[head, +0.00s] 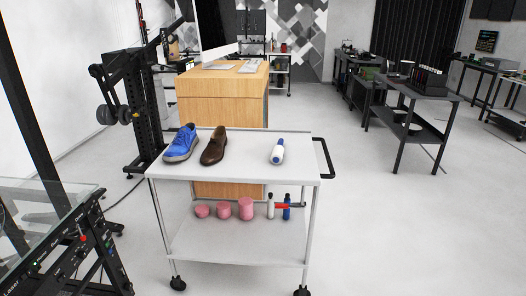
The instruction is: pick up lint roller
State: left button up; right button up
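The lint roller (278,152) lies on the right part of the white cart's top shelf (240,167). It has a white roll and a blue end pointing away from me. Nothing touches it. Neither of my grippers shows in the head view.
A blue shoe (181,144) and a brown shoe (213,147) stand on the cart top at left. Pink containers (224,211) and bottles (271,207) sit on the lower shelf. A wooden desk (222,97) stands behind, a glass-topped rack (45,215) at left.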

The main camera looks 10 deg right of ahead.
aim_at(277, 156)
jog(key=u, duration=1.55)
jog(key=z, duration=2)
jog(key=i+l+u, duration=0.25)
jog(key=i+l, duration=0.6)
